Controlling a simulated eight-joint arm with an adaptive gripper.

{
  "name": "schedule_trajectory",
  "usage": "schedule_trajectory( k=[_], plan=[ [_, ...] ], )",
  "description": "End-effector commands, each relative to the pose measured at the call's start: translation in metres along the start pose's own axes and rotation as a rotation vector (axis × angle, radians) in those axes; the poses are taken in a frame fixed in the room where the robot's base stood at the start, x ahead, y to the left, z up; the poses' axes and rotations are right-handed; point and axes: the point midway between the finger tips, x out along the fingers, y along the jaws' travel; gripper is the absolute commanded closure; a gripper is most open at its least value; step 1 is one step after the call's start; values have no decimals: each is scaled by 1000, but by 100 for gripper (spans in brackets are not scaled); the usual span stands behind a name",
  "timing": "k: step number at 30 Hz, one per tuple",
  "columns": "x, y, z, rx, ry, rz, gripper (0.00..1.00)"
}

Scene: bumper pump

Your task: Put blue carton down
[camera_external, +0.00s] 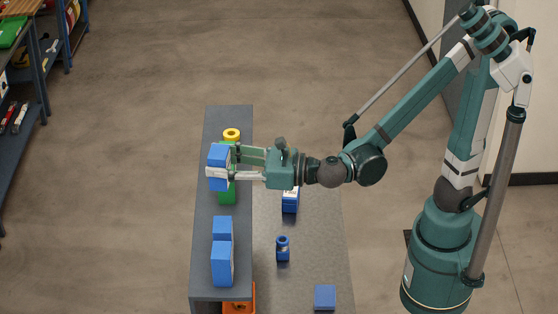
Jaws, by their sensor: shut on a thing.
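A blue carton (217,156) with a white label band is between the fingers of my gripper (222,165) in the external view. My gripper is shut on it and holds it over the far part of the raised grey shelf (207,205). A green object (227,193) stands just below and behind the carton in the picture and is partly covered by it and my fingers. I cannot tell whether the carton's bottom touches anything.
Two blue cartons (222,264) stand on the shelf's near part. A yellow ring-shaped object (232,134) is at its far end. On the lower grey surface (315,255) are a blue-white carton (290,201), a blue bottle (282,248) and a blue box (325,296). An orange object (240,302) sits below the shelf.

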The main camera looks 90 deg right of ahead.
Motion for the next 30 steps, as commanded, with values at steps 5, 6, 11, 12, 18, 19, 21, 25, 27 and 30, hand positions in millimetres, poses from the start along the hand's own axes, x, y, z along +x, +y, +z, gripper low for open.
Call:
schedule_trajectory(
  k=[5,6,11,12,18,19,21,25,27,30],
  plan=[
    [2,-11,-7,0,0,-100,76],
    [1,-14,-8,0,0,-125,76],
    [-2,-26,-8,0,0,-225,76],
    [-4,-28,-8,0,0,-250,76],
    [-15,-42,-9,0,0,-375,76],
    [-18,-44,-9,0,0,-394,76],
    [-23,-49,-9,0,0,-438,76],
    [-36,-57,-9,0,0,-518,76],
    [-44,-61,-8,0,0,-563,76],
    [-56,-66,-8,0,0,-624,76]
  ],
)
